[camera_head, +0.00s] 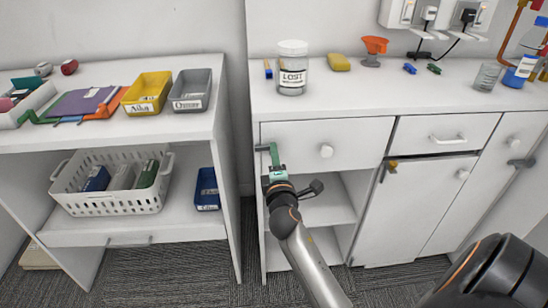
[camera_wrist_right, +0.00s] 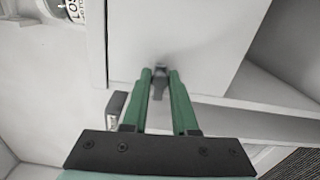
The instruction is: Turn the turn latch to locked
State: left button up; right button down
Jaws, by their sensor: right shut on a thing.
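The turn latch (camera_head: 262,147) is a small grey piece at the left edge of the white drawer front, below the counter. In the right wrist view the latch (camera_wrist_right: 159,70) shows between the tips of two green fingers. My right gripper (camera_head: 274,157) has its fingers closed around it; it also shows in the right wrist view (camera_wrist_right: 160,80). In the head view the fingers partly hide the latch, so its exact angle is hard to tell. My left gripper is not in view.
The drawer has a round white knob (camera_head: 326,151) right of my gripper. Open shelves (camera_head: 325,205) lie below it. A brass-coloured fitting (camera_head: 393,165) and a grey handle (camera_head: 522,162) are on fronts farther right. A jar labelled LOST (camera_head: 292,68) stands on the counter above.

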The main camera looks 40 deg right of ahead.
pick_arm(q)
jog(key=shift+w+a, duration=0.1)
pick_arm(e)
jog(key=shift+f+m, duration=0.2)
jog(key=shift+m, duration=0.3)
jog(key=c, duration=0.8)
grip_release()
jog(key=shift+c, duration=0.2)
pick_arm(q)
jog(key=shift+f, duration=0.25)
pick_arm(e)
jog(key=shift+o, duration=0.5)
